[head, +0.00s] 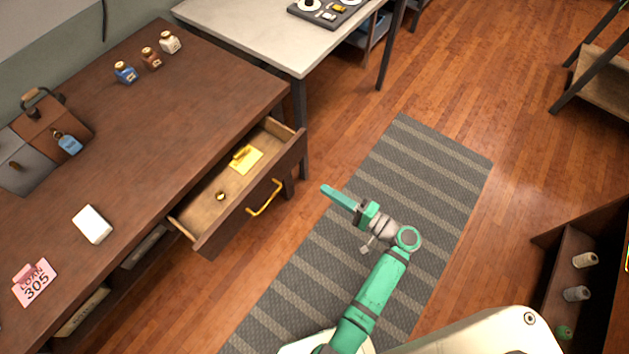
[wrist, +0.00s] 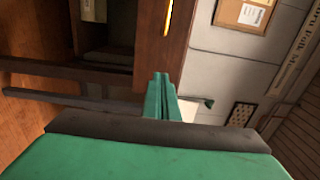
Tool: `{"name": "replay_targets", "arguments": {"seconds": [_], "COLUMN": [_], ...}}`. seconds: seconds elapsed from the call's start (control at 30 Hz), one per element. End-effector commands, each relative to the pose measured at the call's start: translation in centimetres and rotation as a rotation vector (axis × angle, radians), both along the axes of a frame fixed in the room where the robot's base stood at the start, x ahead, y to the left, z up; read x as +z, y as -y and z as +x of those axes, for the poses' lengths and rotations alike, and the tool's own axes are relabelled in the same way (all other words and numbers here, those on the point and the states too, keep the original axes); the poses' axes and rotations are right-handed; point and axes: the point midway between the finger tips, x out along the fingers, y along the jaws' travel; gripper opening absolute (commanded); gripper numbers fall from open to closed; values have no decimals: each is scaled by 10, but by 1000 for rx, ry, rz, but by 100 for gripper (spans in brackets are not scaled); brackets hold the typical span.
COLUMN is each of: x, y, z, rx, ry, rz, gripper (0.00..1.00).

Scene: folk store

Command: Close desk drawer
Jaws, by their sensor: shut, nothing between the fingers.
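The desk drawer (head: 240,191) is pulled open from the brown wooden desk (head: 170,110). Its front carries a brass handle (head: 265,198). Inside lie a yellow paper with a brass item (head: 246,158) and a small brass ring-like piece (head: 220,196). My green gripper (head: 326,189) is shut and empty, to the right of the drawer front and apart from it. In the wrist view my gripper (wrist: 160,80) points toward a brown wooden panel (wrist: 158,45) with part of the yellow handle (wrist: 168,17) at the top.
On the desktop are several ink bottles (head: 124,72), a brown bag (head: 62,124), a white block (head: 92,224) and a pink loan tag (head: 35,282). A grey table (head: 270,30) stands behind. A striped rug (head: 420,180) covers open floor. A shelf (head: 560,270) stands at right.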

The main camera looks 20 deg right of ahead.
Motion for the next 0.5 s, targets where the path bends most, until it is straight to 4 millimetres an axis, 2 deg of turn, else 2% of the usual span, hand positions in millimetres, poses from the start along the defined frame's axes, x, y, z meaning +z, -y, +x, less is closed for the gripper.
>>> {"name": "replay_targets", "arguments": {"seconds": [0.5], "x": [-1], "y": [-56], "z": [74], "rx": [3], "ry": [-3], "rz": [-1], "gripper": [0]}}
